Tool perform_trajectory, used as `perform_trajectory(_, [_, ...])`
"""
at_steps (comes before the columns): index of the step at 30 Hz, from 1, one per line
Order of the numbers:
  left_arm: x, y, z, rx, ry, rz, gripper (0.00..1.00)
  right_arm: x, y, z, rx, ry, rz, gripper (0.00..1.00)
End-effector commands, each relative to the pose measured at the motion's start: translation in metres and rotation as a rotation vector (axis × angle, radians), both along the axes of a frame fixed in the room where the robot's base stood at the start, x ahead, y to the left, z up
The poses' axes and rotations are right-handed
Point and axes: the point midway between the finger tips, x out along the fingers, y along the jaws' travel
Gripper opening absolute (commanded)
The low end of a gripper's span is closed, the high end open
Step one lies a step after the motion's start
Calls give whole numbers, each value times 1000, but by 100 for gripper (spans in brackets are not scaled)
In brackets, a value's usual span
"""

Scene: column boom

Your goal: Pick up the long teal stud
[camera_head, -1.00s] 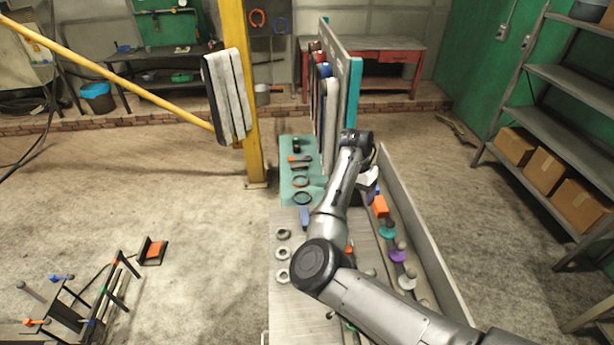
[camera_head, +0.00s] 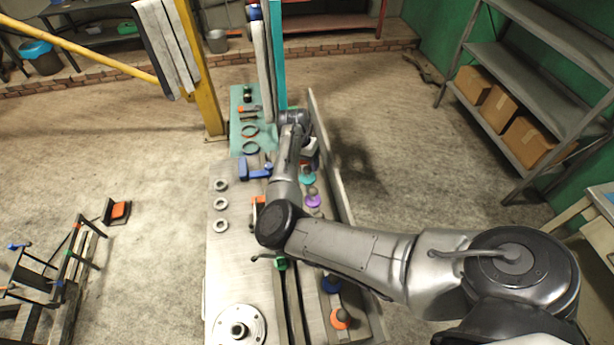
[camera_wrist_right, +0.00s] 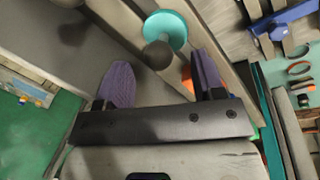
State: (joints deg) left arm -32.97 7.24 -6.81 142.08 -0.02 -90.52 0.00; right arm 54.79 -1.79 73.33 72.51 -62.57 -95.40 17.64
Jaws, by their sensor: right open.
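The teal stud shows in the wrist view as a teal disc-shaped collar (camera_wrist_right: 166,28) with a grey round-ended shank (camera_wrist_right: 157,54). In the head view its teal collar (camera_head: 308,177) lies in the channel along the bench's right side, just nearer than my right gripper (camera_head: 311,158). In the wrist view my right gripper (camera_wrist_right: 162,80) is open and empty, its two purple-grey fingers apart. The shank end shows between and just beyond the fingertips; I cannot tell the height gap. The wrist partly hides the gripper in the head view. My left gripper is not in view.
A purple-collared stud (camera_head: 312,199) stands close on the near side. The channel's raised wall (camera_head: 330,160) runs along the right. A blue clamp-like tool (camera_head: 252,169) lies left of the wrist.

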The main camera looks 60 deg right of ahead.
Motion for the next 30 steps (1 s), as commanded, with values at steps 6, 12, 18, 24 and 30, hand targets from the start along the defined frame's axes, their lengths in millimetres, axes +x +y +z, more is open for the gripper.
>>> perform_trajectory(6, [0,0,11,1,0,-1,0,-5,-1,-24,0,1,0,63])
perform_trajectory(12, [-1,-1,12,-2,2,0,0,-6,0,-32,0,0,0,63])
perform_trajectory(18, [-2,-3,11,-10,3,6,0,-6,-1,-32,0,0,-1,60])
perform_trajectory(24, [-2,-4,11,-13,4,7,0,-6,-1,-31,0,0,-1,41])
perform_trajectory(30, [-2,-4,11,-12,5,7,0,-6,-1,-31,0,0,-1,21])
